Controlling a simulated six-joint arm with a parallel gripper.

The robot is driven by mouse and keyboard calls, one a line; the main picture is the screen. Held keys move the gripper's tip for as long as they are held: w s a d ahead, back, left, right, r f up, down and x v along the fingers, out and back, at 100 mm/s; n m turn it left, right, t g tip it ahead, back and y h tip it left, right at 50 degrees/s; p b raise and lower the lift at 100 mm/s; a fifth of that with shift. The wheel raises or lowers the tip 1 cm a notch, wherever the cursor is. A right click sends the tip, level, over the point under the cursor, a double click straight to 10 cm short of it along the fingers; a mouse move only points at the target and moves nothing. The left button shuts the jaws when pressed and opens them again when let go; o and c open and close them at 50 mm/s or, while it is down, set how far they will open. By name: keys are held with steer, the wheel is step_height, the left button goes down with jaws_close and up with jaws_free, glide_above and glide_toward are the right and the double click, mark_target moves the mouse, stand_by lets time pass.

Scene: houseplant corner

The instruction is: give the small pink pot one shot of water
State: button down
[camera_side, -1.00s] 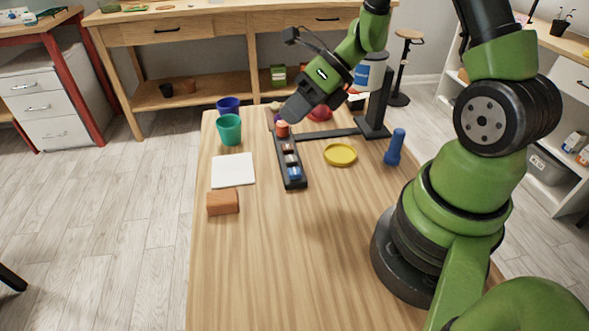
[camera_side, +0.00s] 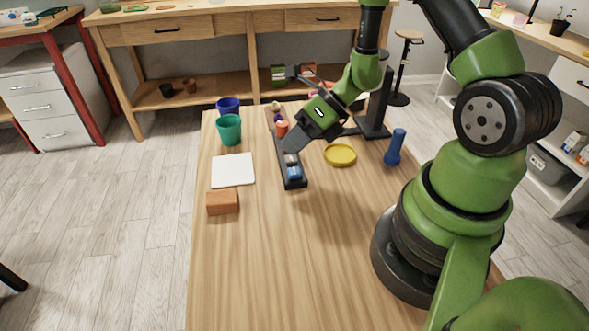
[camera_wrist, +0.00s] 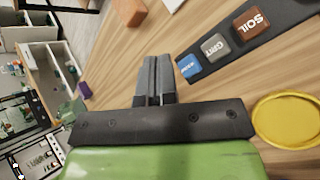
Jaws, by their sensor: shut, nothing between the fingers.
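A dark strip (camera_side: 278,146) on the table carries a row of coloured blocks. In the wrist view these include a blue block (camera_wrist: 190,67) with a label too small to read surely, a grey one marked GRIT (camera_wrist: 215,46) and a brown one marked SOIL (camera_wrist: 252,22). The blue block (camera_side: 294,173) is at the strip's near end in the side view. My gripper (camera_side: 287,147) is shut and empty, above the strip's middle in the side view. In the wrist view its fingers (camera_wrist: 153,62) point beside the blue block, apart from it. I cannot make out the small pink pot.
A yellow dish (camera_side: 341,155) and a blue upright object (camera_side: 395,147) stand right of the strip. A black stand (camera_side: 375,118) is behind. A green pot (camera_side: 229,130), blue pot (camera_side: 228,105), white square (camera_side: 233,170) and orange-brown block (camera_side: 222,202) lie left. The front table is clear.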

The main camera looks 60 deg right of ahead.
mark_target(295, 169)
steer(key=shift+f, duration=1.25)
steer(key=shift+f, duration=0.1)
stand_by(1.1)
steer(key=shift+f, duration=0.3)
steer(key=shift+f, duration=0.5)
stand_by(0.6)
stand_by(0.3)
steer(key=shift+r, duration=0.95)
steer(key=shift+r, duration=2.5)
